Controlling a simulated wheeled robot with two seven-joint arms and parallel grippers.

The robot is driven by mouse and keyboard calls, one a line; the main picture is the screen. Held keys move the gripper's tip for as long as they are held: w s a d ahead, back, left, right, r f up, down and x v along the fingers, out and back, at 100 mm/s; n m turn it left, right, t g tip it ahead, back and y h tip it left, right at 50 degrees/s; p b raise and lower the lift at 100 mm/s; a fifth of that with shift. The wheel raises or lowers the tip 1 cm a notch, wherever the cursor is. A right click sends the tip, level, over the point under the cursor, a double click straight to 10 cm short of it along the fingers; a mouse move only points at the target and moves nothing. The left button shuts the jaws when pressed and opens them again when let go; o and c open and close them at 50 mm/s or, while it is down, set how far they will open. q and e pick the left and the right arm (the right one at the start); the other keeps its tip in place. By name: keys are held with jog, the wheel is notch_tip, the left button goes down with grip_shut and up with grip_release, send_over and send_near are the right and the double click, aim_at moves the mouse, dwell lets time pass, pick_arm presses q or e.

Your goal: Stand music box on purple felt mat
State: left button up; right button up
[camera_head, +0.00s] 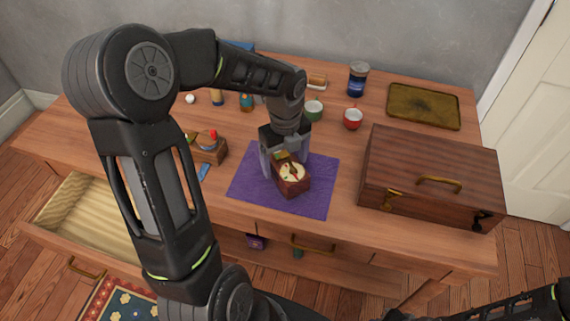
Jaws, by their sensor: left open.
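A purple felt mat (246,190) lies flat on the table near its front edge, left of the large wooden case. I cannot tell whether the fingers touch the box. My arm hides part of the table to the left. My right gripper is out of view.
A large wooden case (430,170) stands right of the mat. Behind are a red cup (352,118), a green cup (314,110), a blue jar (357,79) and a brass tray (423,106). A small wooden box with a red top (209,149) is left. A drawer (85,212) stands open.

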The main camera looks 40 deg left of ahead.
aim_at(285, 161)
pick_arm(q)
notch_tip(285, 161, up, 10)
dwell(0.3)
jog(key=shift+p, duration=0.3)
